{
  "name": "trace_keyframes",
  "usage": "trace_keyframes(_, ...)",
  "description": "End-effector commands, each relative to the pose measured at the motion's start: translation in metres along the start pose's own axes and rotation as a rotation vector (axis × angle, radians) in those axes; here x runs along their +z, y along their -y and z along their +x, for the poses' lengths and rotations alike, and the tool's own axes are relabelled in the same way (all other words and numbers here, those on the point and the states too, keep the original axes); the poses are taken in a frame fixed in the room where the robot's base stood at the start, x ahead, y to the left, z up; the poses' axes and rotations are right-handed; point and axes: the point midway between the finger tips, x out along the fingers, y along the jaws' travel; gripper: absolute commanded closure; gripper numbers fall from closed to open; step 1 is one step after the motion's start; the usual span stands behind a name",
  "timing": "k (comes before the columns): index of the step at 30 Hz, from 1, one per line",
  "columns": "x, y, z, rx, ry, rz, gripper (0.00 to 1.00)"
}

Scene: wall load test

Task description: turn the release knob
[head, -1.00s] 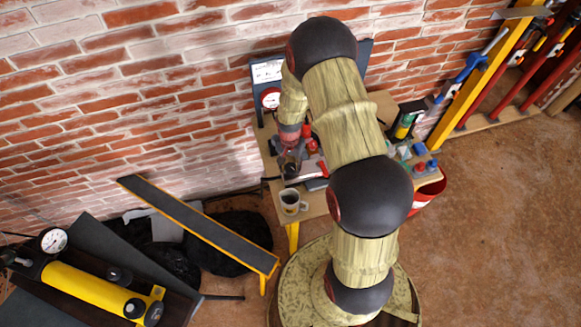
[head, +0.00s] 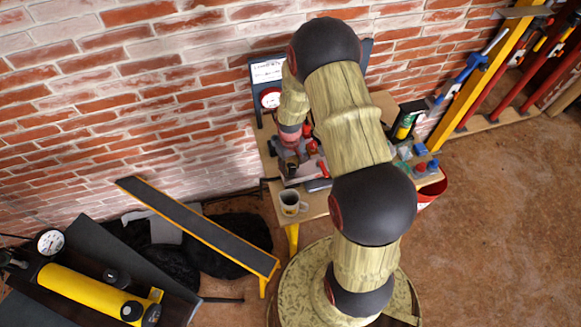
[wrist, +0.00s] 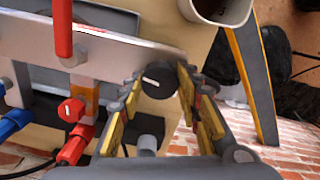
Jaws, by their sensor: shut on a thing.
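The release knob (wrist: 158,79) is a round black knob with a short white mark, at the end of a pale metal block (wrist: 110,52) in the wrist view. My gripper (wrist: 157,92) has its yellow-padded fingers on both sides of the knob and is shut on it. The white mark faces the camera and lies slantwise. In the head view my gripper (head: 291,157) is small and dark over the bench, and the knob cannot be made out there.
A mug (head: 291,203) stands on the bench's near edge (head: 314,207), close to my gripper. A red handle (wrist: 62,28) and red and blue fittings (wrist: 72,110) sit beside the block. A gauge (head: 270,97) stands behind. A sloped board (head: 195,222) is at left.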

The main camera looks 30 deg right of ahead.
Motion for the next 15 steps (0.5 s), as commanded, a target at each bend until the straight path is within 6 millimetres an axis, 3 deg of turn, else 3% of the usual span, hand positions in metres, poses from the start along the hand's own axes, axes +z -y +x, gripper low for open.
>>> trace_keyframes(15, -0.0013, -0.0006, -0.0008, 0.001, -0.006, -0.183, 0.91)
